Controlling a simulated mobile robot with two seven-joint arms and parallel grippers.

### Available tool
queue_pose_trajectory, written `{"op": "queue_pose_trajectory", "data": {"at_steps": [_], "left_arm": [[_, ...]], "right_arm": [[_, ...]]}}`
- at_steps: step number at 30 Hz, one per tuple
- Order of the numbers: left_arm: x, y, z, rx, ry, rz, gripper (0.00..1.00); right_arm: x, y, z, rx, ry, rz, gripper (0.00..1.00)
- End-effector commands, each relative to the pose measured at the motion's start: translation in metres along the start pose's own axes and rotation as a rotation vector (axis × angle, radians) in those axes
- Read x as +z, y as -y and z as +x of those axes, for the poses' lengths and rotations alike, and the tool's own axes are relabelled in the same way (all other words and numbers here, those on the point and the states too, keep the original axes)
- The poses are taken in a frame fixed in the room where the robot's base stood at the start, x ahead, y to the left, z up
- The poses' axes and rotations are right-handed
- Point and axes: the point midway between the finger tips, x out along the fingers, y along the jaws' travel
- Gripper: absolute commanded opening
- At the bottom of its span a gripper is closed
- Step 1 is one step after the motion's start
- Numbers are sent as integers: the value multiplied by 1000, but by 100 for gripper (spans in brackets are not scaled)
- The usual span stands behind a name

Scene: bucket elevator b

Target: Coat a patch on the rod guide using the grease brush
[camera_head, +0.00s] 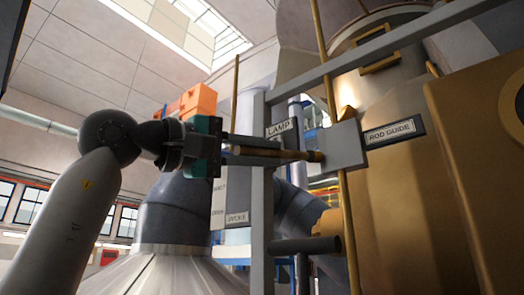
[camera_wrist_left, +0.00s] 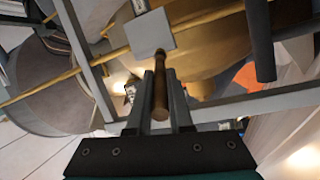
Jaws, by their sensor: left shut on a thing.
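The rod guide (camera_head: 349,147) is a plain light-grey block on the grey frame, with a thin brass rod passing at it and a "ROD GUIDE" label (camera_head: 394,131) to its right. The block also shows at the top of the left wrist view (camera_wrist_left: 150,34). My left gripper (camera_head: 282,152) comes in from the left, shut on the grease brush (camera_head: 302,155), whose brown handle lies between the fingers in the left wrist view (camera_wrist_left: 160,95). The brush's far end is at the block's left edge in the picture; I cannot tell whether they touch. The bristles are not clearly seen. My right gripper is not in view.
A grey upright post (camera_head: 262,200) and a slanting grey bar (camera_head: 385,42) frame the work spot. A "LAMP" label (camera_head: 279,129) sits behind the gripper. A large brass-coloured vessel (camera_head: 405,210) fills the right. A dark stub pipe (camera_head: 306,245) juts out below the block.

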Motion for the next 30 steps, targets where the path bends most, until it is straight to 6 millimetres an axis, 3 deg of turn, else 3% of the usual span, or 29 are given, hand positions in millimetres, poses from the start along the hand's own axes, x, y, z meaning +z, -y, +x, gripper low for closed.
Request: {"op": "queue_pose_trajectory", "data": {"at_steps": [30], "left_arm": [[67,-17,20,1,0,3,0]], "right_arm": [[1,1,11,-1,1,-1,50]]}}
